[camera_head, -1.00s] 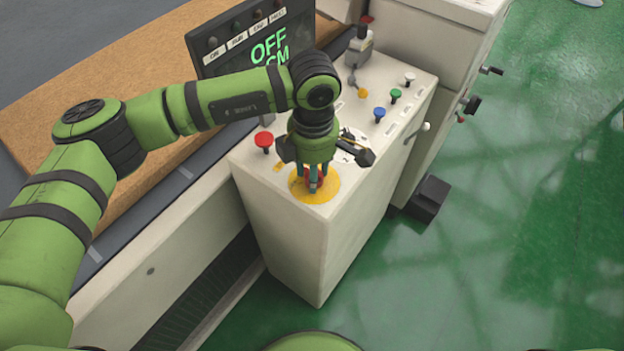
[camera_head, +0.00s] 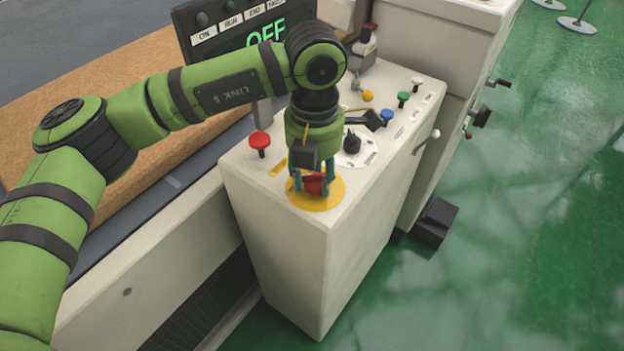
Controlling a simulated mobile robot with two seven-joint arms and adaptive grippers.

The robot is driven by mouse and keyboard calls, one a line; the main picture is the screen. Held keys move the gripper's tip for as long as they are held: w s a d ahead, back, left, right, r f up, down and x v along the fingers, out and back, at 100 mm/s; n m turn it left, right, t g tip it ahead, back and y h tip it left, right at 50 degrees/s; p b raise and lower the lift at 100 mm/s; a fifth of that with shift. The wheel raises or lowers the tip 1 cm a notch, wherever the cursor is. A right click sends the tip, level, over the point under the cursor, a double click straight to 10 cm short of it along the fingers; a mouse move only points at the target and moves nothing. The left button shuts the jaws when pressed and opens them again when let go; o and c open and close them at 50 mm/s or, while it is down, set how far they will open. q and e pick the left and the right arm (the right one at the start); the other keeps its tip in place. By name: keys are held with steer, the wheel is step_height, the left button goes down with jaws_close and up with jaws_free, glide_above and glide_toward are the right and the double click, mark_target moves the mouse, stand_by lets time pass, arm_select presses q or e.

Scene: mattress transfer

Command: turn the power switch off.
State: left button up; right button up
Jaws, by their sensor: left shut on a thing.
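The power switch appears to be the red knob (camera_head: 314,185) on a round yellow plate (camera_head: 318,203) at the near end of the white control console. My left gripper (camera_head: 312,183) reaches straight down from above and is shut on this red knob, with a finger on either side. The gripper hides part of the knob, so I cannot read its exact angle. The dark display (camera_head: 240,30) behind shows green letters reading OFF. My right gripper is not in view.
The console (camera_head: 290,265) also carries a red button (camera_head: 260,142), a black knob (camera_head: 352,142), and blue (camera_head: 386,115), green (camera_head: 403,98) and white (camera_head: 417,82) buttons. A brown mattress slab (camera_head: 110,80) lies left. Green floor (camera_head: 530,220) is open at right.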

mark_target(318, 174)
arm_select(q)
steer(key=shift+s+d+f, duration=0.1)
steer(key=shift+d, duration=0.05)
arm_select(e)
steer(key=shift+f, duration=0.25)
arm_select(q)
steer(key=o, duration=0.9)
steer(key=shift+o, duration=1)
steer(key=shift+d, duration=0.2)
steer(key=shift+a, duration=0.1)
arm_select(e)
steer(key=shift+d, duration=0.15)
arm_select(q)
steer(key=shift+a+r, duration=0.1)
steer(key=shift+r, duration=0.15)
step_height(318, 174, up, 12)
steer(key=shift+d+f, duration=0.2)
